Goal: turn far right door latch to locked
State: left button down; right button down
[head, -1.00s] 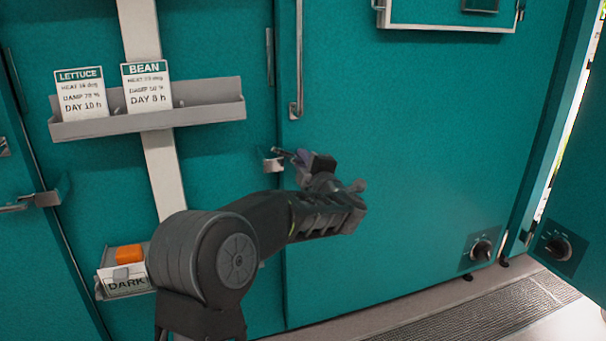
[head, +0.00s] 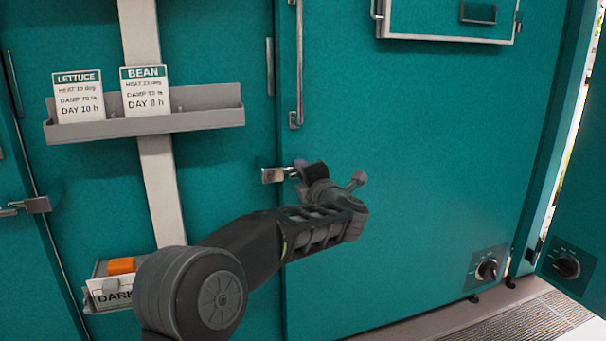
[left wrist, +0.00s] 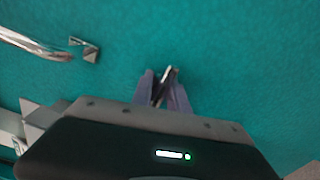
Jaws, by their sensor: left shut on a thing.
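The latch (head: 273,175) is a small silvery metal piece at the left edge of the wide teal door (head: 420,170), below the long door handle. My left gripper (head: 301,170) is at the latch's right end, in front of the door. In the left wrist view, the two greyish fingers (left wrist: 162,90) are shut on a thin shiny metal lever (left wrist: 171,74), part of the latch, whose tip shows between them. The gripper and wrist hide part of the latch, so its exact angle is hard to tell. My right gripper is not in view.
A long vertical handle (head: 299,65) is above the latch. A grey shelf with cards (head: 190,115) and a lower holder with an orange block (head: 122,265) hang on the left door. Another latch (head: 36,205) is further left. A black knob (head: 487,269) is low right.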

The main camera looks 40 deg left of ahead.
pick_arm(q)
jog(key=c, duration=1.3)
grip_release()
jog(key=shift+d, duration=0.1)
jog(key=p+v, duration=0.1)
jog(key=v, duration=0.6)
jog(key=shift+s+d, duration=0.2)
jog(key=shift+d, duration=0.05)
